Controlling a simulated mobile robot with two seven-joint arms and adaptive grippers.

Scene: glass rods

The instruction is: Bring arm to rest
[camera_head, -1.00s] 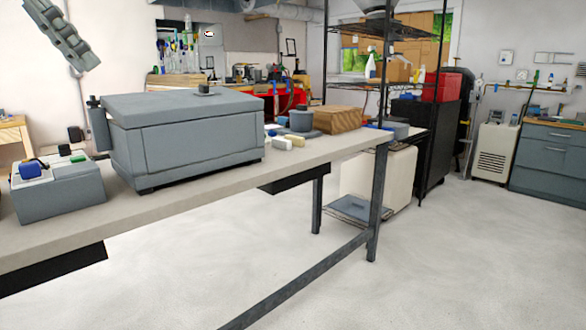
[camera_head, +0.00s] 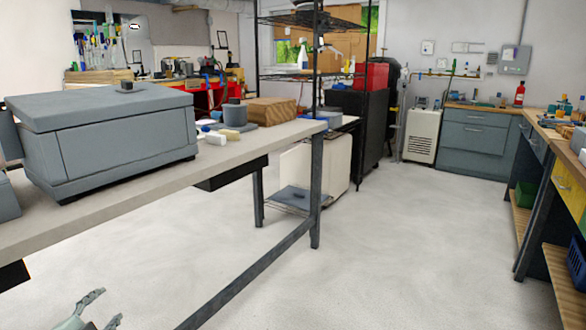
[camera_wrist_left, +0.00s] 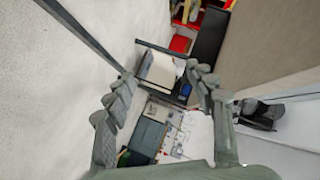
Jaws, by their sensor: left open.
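My left gripper (camera_head: 104,307) shows at the bottom left of the head view, with its two grey fingers apart. It is low, in front of the long workbench (camera_head: 268,147), with floor seen behind it. In the left wrist view the gripper (camera_wrist_left: 161,75) is open, its jointed fingers spread with nothing between them. Most of the left arm is outside the head view. My right gripper is not in view. No glass rods can be made out.
A large grey box (camera_head: 110,140) stands on the workbench, with a wooden block (camera_head: 270,110) farther along. A black wire shelf (camera_head: 317,75) and a white cabinet (camera_head: 420,135) stand beyond. Grey drawers (camera_head: 475,145) are at the right. The middle floor (camera_head: 400,250) is clear.

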